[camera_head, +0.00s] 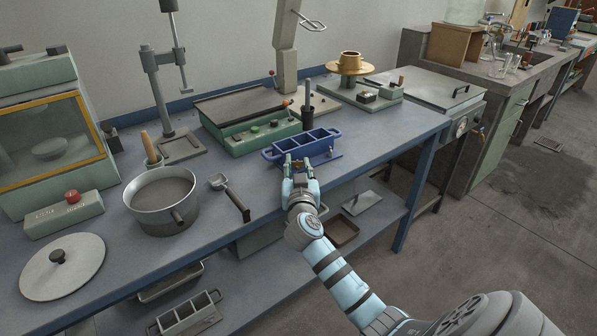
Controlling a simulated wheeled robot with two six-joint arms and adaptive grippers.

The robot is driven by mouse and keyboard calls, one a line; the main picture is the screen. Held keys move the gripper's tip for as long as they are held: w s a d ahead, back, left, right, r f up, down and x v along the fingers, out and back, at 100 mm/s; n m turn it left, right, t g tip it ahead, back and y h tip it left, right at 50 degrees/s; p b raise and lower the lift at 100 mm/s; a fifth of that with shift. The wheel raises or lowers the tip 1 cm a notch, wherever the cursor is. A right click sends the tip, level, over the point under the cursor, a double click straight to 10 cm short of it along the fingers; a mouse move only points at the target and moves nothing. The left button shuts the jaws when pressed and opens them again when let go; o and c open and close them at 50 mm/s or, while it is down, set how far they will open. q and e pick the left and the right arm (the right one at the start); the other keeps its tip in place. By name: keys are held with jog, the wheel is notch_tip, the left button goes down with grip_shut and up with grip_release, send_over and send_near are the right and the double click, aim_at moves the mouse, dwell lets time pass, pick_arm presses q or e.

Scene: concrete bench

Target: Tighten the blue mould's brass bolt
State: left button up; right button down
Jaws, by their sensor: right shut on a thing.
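The blue mould (322,137) is a long open box with several compartments, standing upright on the bench near its front edge. My right gripper (299,164) is at the mould's near side, with its fingers against or just in front of that wall. It is shut on the brass bolt, which shows only as a small brass-coloured spot between the fingers. The fingers hide most of the bolt, so how far it sits in the mould cannot be told. My left gripper is not in view.
Behind the mould stand a green control box (258,135) and a dark upright cylinder (308,118). To the left are a scoop (232,197), a grey pan (163,200) and a round lid (62,267). The blue bench top (385,133) is clear right of the mould.

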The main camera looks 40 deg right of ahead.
jog(key=shift+a+f, duration=0.1)
jog(key=c, duration=1.2)
grip_release()
jog(key=shift+c, duration=0.2)
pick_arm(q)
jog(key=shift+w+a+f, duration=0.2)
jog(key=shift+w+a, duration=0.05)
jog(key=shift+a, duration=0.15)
